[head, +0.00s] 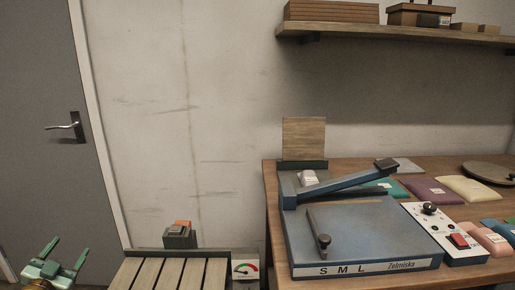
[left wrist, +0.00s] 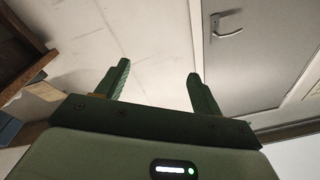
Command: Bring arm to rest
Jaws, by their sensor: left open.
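My left gripper (head: 62,254) is at the lower left of the head view, in front of the grey door. Its two green fingers point up and stand apart, with nothing between them. In the left wrist view the same open fingers (left wrist: 158,85) show against the wall and door. The gripper is to the left of the slatted bench and touches nothing that I can see. My right gripper does not show in either view.
A wooden table (head: 272,204) at right holds a blue lever machine (head: 355,232), a switch box (head: 447,233) and coloured pouches. A shelf (head: 400,36) hangs above. A grey door (head: 45,130) is at left.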

